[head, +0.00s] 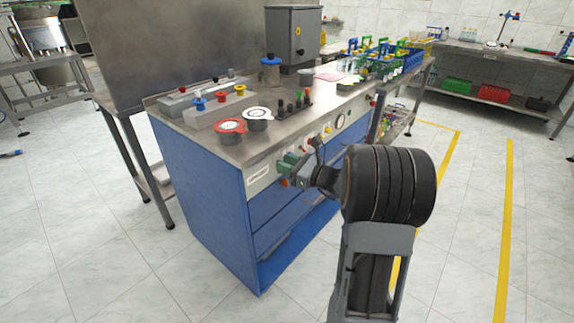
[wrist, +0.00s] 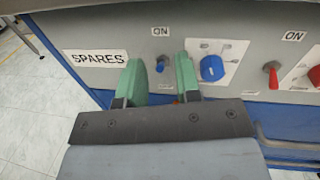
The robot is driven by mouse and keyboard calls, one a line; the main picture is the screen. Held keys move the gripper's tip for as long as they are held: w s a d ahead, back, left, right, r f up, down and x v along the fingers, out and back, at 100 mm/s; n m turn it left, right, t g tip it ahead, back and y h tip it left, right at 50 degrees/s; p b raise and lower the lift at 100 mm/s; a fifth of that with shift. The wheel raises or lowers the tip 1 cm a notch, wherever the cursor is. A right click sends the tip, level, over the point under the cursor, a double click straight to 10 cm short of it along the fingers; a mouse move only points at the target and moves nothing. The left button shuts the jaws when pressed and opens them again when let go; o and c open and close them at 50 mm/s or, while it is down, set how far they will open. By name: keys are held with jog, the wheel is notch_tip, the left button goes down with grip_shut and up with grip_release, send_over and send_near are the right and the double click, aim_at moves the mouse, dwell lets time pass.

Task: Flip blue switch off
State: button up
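The small blue switch (wrist: 160,65) is on the grey front panel, below an "ON" label (wrist: 160,31). Its lever appears to point up towards the label. My gripper (wrist: 159,72) is open, with one green finger on each side of the switch in the picture and a gap to both. I cannot tell how far the fingertips are from the panel. In the head view my gripper (head: 291,168) is at the front panel of the blue cabinet (head: 205,190), and the switch is hidden there.
A blue knob (wrist: 212,68) is just right of the right finger. Further right are a red switch (wrist: 271,76) and a red knob (wrist: 315,75). A "SPARES" label (wrist: 97,57) is on the left. Caps and cups stand on the cabinet top; floor around it is clear.

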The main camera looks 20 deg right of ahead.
grip_shut()
jog(key=shift+f+n+t+y+b, duration=0.4)
jog(key=shift+t+y+b, duration=0.55)
jog(key=shift+b, duration=1.1)
jog(key=shift+f+n+t+y+b, duration=0.2)
jog(key=shift+f+t+y+b, duration=0.45)
jog(key=shift+t+b, duration=0.95)
jog(key=shift+r+g+b, duration=0.25)
jog(key=shift+g+b, duration=0.1)
jog(key=shift+b, duration=0.2)
jog(key=shift+o, duration=0.5)
grip_release()
